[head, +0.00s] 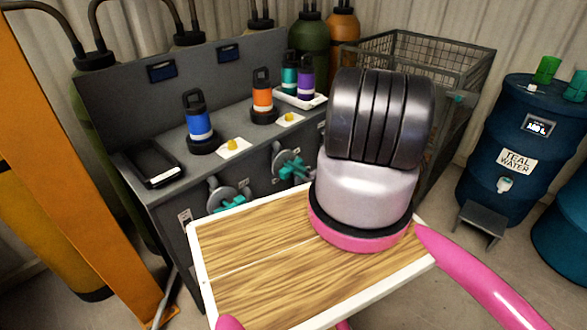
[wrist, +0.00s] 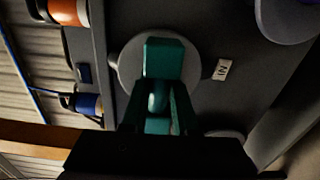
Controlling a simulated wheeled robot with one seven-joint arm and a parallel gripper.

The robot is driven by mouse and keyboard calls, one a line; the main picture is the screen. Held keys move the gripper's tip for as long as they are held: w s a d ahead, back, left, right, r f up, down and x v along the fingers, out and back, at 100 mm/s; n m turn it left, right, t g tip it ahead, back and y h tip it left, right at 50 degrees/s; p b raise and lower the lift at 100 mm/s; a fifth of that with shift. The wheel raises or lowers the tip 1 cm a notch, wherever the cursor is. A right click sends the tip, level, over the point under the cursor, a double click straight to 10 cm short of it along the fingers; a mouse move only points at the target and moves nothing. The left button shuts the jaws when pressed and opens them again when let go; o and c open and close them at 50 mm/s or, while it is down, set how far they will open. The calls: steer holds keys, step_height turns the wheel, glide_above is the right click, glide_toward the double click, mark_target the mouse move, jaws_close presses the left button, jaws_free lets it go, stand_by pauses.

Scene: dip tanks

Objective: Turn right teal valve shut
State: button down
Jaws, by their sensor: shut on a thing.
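In the wrist view a teal valve handle (wrist: 165,58) stands in front of a round grey disc on the dark panel. My gripper (wrist: 160,98) is shut on this handle. In the head view two teal valves show on the cabinet front: a left one (head: 230,201) and a right one (head: 292,168), each on a grey disc. My arm's dark and white links cover the area to their right. I cannot make out my gripper in the head view, nor tell for certain which of the two valves it holds.
A blue bottle (head: 200,125) and an orange bottle (head: 263,98) stand on the cabinet top, with a black tray (head: 152,165) at left. An orange post (head: 85,170) rises at left. A wire basket (head: 455,55) and teal-water drum (head: 515,140) are at right.

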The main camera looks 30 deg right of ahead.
steer(key=shift+m, duration=0.3)
steer(key=c, duration=0.7)
jaws_free()
steer(key=v, duration=1)
steer(key=shift+s+d, duration=0.15)
steer(key=shift+s, duration=0.25)
